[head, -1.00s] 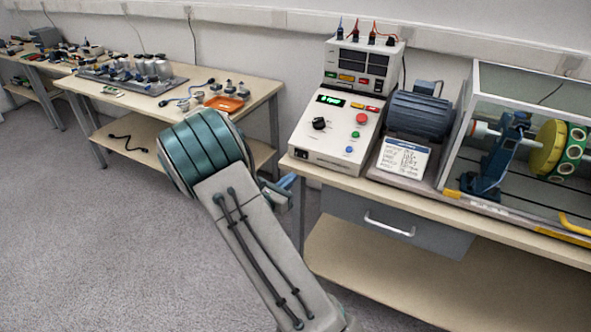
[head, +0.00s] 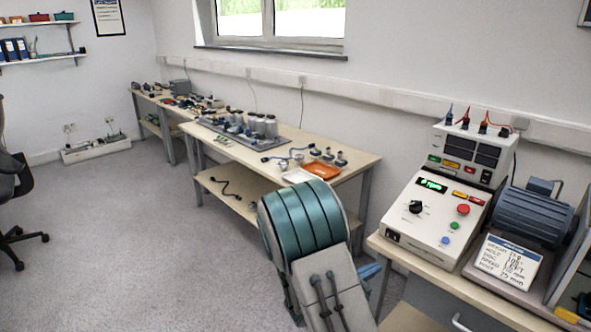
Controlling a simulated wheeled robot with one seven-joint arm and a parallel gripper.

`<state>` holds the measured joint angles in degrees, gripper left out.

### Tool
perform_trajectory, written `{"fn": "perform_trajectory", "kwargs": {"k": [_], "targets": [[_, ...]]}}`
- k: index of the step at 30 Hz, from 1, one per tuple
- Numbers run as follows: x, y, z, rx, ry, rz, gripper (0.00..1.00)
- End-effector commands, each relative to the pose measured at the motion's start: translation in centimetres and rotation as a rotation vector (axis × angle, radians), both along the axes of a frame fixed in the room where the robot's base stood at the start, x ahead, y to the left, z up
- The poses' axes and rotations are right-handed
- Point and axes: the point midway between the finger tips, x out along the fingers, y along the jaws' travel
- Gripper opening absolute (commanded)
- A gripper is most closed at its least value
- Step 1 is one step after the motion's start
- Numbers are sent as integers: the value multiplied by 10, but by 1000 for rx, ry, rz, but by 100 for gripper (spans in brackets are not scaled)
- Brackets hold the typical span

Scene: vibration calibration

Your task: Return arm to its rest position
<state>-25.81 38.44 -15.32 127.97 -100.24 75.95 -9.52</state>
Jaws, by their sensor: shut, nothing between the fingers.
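My arm (head: 318,280) rises from the bottom of the head view, a grey link topped by a large teal-banded joint (head: 303,220). My gripper (head: 370,271) is mostly hidden behind the arm; only a small blue part shows just right of the link, in front of the gap between the two benches. It is shut and holds nothing. From this view I cannot tell exactly how far it is from the bench edge.
The right bench (head: 425,268) carries a control box (head: 436,222), a motor (head: 533,212) and a written card (head: 508,262). The middle bench (head: 345,158) holds parts and an orange tray (head: 322,171). An office chair (head: 12,205) stands far left. The carpet (head: 130,230) between is clear.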

Motion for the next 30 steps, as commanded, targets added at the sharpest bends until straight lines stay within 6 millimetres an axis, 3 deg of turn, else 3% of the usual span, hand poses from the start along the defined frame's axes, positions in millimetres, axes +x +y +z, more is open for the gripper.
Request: {"fn": "perform_trajectory", "kwargs": {"k": [7,14,21,30], "targets": [[-70,-32,49,307,-180,-335,0],[-138,-30,78,645,-382,-649,0],[-190,2,104,1010,-607,-937,0],[-226,62,149,1467,-888,-1227,0]]}}
